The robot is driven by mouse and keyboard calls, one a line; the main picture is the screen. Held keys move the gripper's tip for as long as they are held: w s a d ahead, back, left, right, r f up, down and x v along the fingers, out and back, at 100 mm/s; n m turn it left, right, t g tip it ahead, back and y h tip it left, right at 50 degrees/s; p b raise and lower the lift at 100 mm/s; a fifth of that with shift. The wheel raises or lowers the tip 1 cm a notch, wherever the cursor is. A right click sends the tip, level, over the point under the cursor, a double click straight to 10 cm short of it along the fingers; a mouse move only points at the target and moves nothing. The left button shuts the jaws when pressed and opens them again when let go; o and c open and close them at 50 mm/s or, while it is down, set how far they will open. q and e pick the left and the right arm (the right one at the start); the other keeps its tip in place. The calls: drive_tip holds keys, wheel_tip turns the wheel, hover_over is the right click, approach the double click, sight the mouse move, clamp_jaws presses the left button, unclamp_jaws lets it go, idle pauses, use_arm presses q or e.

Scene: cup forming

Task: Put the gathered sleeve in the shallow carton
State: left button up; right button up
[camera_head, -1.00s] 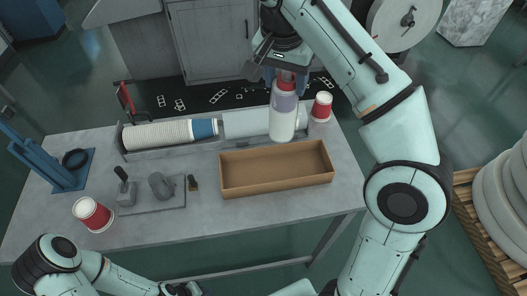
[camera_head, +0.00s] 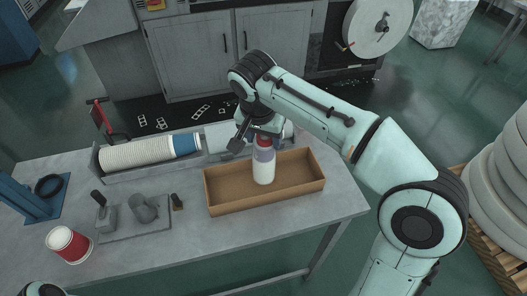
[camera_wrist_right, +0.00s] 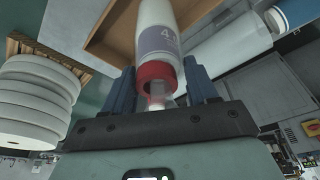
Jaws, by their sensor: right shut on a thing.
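The sleeve (camera_head: 264,170) is a white, bottle-like roll with a grey-purple band and a red top end. My right gripper (camera_head: 264,138) is shut on its red end and holds it upright. Its lower end shows inside the outline of the shallow brown carton (camera_head: 225,208); I cannot tell if it touches the floor. In the right wrist view my gripper (camera_wrist_right: 160,92) has blue fingers either side of the red end, and the sleeve (camera_wrist_right: 158,38) reaches away towards the carton (camera_wrist_right: 105,40). The carton looks otherwise empty. My left gripper is out of view.
A long stack of white cups (camera_head: 140,154) lies in a trough behind the carton. A red-and-white cup (camera_head: 69,243) stands at the table's front left. A small grey fixture (camera_head: 143,208) and a blue stand (camera_head: 33,205) are left of the carton. The front table strip is clear.

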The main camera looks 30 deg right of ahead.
drive_tip(key=shift+w+f, duration=0.1)
drive_tip(key=shift+f, duration=0.3)
wheel_tip(320, 180, down, 4)
drive_tip(key=shift+r+b, duration=0.15)
drive_tip(key=shift+b, duration=0.3)
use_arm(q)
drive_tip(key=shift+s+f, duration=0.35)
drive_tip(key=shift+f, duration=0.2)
use_arm(e)
drive_tip(key=shift+f, duration=0.2)
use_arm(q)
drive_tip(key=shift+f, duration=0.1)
use_arm(e)
drive_tip(key=o, duration=1.4)
drive_tip(key=shift+r, duration=0.1)
drive_tip(key=shift+r, duration=0.1)
